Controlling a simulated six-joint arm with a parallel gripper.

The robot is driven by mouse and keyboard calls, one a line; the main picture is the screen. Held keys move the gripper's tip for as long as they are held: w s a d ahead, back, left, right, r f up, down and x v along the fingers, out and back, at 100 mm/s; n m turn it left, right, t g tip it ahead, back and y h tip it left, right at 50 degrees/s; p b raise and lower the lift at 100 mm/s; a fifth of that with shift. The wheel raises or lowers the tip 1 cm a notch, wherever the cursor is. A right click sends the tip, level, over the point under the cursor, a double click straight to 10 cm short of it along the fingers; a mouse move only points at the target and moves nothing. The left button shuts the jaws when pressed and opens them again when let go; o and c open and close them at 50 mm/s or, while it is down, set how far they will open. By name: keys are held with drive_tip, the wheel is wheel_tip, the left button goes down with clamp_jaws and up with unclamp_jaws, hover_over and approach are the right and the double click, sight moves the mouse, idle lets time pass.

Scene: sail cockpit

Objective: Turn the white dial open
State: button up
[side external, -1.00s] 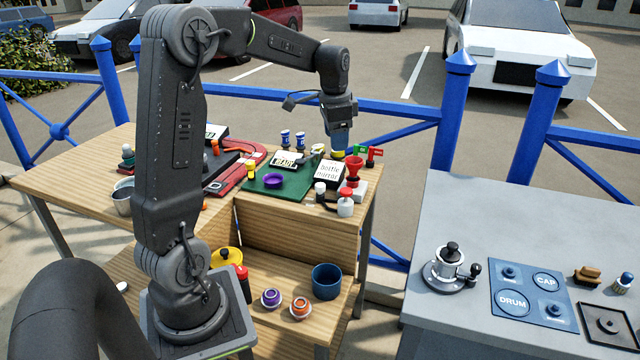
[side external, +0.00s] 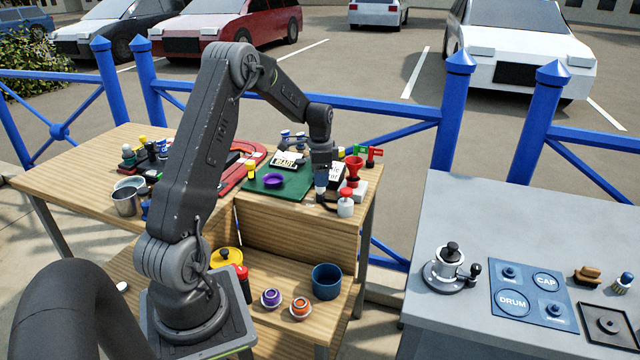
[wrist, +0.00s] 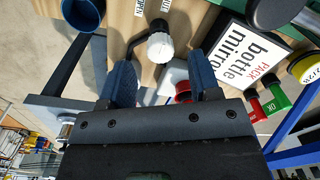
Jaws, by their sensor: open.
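The white dial (wrist: 160,47) shows in the wrist view as a ribbed white knob on the wood tabletop, beside small labels, one reading OPEN. My gripper (wrist: 162,76) is open, with its two blue fingers apart and nothing held between them. The dial lies just beyond the fingertips, near the middle of the gap. In the side view my gripper (side external: 321,186) points down over the front right part of the wooden table and hides the dial there. I cannot tell whether the fingers touch it.
A red-capped white jar (side external: 345,204) stands just right of my gripper. A red funnel-shaped piece (side external: 353,168) and flags (side external: 368,152) stand behind it. A printed card (wrist: 257,52) lies close by. The green mat (side external: 282,190) is to the left. A blue cup (side external: 326,281) sits lower down.

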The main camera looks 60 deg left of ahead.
sight(320, 189)
drive_tip(key=shift+f, duration=1.65)
drive_tip(key=c, duration=0.9)
